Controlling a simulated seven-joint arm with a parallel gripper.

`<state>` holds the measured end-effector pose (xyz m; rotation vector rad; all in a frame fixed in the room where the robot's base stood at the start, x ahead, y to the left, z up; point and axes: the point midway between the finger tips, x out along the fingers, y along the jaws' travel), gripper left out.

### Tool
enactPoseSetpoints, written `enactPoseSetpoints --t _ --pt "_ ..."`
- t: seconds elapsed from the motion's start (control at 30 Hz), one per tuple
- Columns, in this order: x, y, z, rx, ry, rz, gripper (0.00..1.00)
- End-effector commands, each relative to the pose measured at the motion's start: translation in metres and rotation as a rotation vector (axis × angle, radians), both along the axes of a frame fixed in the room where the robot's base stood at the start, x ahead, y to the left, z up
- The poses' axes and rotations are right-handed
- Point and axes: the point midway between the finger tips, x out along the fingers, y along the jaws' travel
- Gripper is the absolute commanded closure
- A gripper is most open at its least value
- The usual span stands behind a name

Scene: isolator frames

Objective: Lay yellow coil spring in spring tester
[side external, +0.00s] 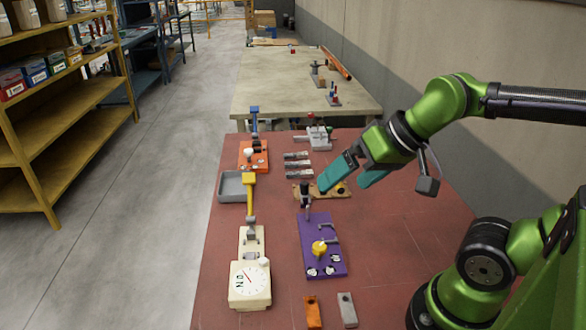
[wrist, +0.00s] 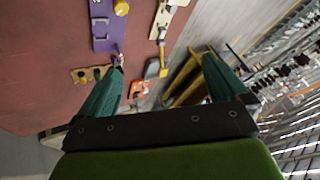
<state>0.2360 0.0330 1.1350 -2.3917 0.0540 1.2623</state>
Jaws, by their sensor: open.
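A cream device with a round dial marked N (side external: 250,283), which looks like the spring tester, stands at the front left of the red table. A yellow-topped lever (side external: 249,180) rises at its far end. Part of it shows in the wrist view (wrist: 170,17). A small yellow piece (side external: 319,248) sits on a purple plate (side external: 310,228) to its right, also seen in the wrist view (wrist: 121,7). It is too small to tell whether it is the coil spring. My gripper (side external: 345,186) is open, with nothing between its teal fingers, above the table beyond the purple plate.
A wooden block with holes (side external: 338,192) lies near my gripper. A grey tray (side external: 232,187) and orange fixture (side external: 246,163) stand at left. Orange (side external: 313,312) and grey (side external: 347,310) blocks lie in front. The table's right side is mostly clear.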

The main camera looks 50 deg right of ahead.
Motion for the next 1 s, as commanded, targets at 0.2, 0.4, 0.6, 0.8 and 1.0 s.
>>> enactPoseSetpoints --t 0.2,0.4,0.6,0.8,1.0 --pt "0.0 0.0 0.0 0.0 0.0 0.0 0.0" --pt "0.0 0.0 0.0 0.0 0.0 0.0 0.26" --pt "0.0 0.0 0.0 0.0 0.0 0.0 0.45" --pt "0.0 -0.001 0.0 0.0 0.0 -0.004 0.45" --pt "0.012 -0.029 -0.017 -0.024 0.085 -0.114 0.45"
